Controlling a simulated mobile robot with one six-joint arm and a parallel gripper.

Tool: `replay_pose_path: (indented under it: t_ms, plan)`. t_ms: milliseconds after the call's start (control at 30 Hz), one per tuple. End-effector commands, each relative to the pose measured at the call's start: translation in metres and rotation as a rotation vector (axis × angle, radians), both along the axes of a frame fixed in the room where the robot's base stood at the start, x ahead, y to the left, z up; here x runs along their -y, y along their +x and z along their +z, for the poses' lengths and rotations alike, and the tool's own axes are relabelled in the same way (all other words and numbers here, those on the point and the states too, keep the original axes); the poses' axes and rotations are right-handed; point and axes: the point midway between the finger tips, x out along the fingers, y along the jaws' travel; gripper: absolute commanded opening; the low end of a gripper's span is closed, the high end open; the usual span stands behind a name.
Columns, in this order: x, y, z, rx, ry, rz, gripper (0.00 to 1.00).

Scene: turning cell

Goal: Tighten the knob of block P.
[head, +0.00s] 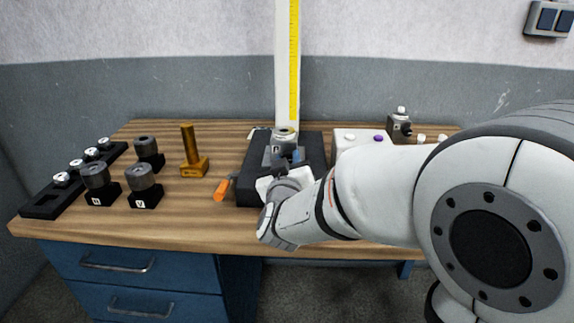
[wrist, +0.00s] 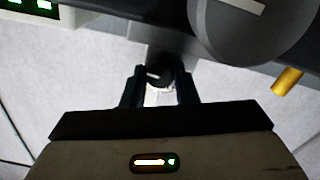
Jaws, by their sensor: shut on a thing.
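A grey metal block with a round top (head: 285,137) stands on a black base (head: 316,150) at the middle of the bench. My gripper (wrist: 158,84) is shut on a small dark knob (wrist: 156,73), which shows between the two fingers in the wrist view. In the head view my wrist and hand hide most of the knob and the block's near side. A large round grey part (wrist: 250,22) shows above and right of the fingers in the wrist view.
At left are several grey cylinders on black blocks (head: 145,199), a black rack (head: 45,207) and a brass stand (head: 193,166). An orange handle (head: 222,189) lies left of the base. A white box (head: 350,149) stands at right.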

Motion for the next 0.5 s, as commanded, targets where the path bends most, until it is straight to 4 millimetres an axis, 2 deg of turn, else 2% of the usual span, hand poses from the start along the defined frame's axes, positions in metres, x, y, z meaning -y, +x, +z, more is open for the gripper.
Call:
replay_pose_path:
  t_ms: [500]
  plan:
    - [0.0007,-0.0001,-0.006,0.015,0.458,-0.001,0.04]
